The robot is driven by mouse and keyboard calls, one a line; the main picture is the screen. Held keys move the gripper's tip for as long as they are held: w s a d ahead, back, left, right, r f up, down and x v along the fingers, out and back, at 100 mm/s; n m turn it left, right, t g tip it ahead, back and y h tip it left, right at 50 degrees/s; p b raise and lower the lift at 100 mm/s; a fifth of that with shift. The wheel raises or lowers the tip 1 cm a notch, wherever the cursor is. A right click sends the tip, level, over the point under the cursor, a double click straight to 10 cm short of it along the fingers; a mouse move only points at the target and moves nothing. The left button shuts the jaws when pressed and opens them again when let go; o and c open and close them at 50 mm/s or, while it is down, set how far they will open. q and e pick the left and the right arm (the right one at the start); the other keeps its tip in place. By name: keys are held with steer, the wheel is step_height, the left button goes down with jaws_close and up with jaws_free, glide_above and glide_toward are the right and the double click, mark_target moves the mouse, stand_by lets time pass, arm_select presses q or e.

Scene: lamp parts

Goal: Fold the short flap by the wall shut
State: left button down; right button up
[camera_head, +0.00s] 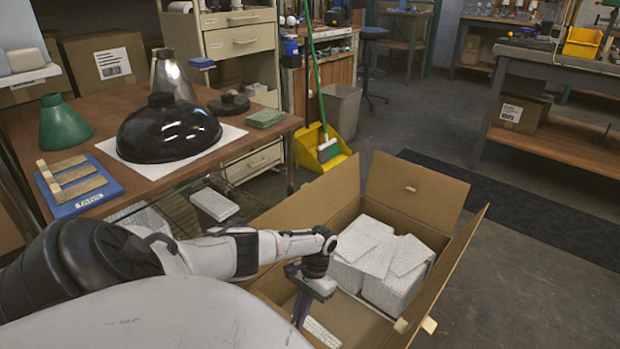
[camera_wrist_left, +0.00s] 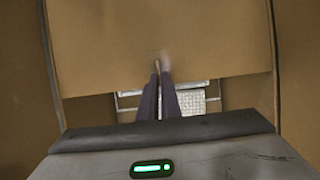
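An open brown cardboard box (camera_head: 386,313) stands on the floor in the head view. A short flap (camera_head: 412,190) stands up at its far end, and long flaps rise at the left (camera_head: 315,203) and right (camera_head: 446,277). The near end is mostly hidden by my arm. My left gripper (camera_head: 299,311) points down at the near left part of the box. In the left wrist view its fingers (camera_wrist_left: 161,70) are close together and look shut, with tips at or near a broad cardboard panel (camera_wrist_left: 110,50). I cannot tell whether they touch it. My right gripper is not in view.
White textured blocks (camera_head: 385,262) fill the box's far part. A wooden table (camera_head: 100,110) at the left bears a black lamp shade (camera_head: 168,130) and a blue tray (camera_head: 78,205). A yellow dustpan (camera_head: 322,150) and grey bin (camera_head: 342,108) stand behind.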

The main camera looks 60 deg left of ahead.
arm_select(q)
steer(key=shift+s+f, duration=0.1)
steer(key=shift+f, duration=0.05)
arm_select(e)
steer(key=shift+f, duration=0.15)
arm_select(q)
steer(key=c, duration=2)
jaws_free()
steer(key=shift+f, duration=0.1)
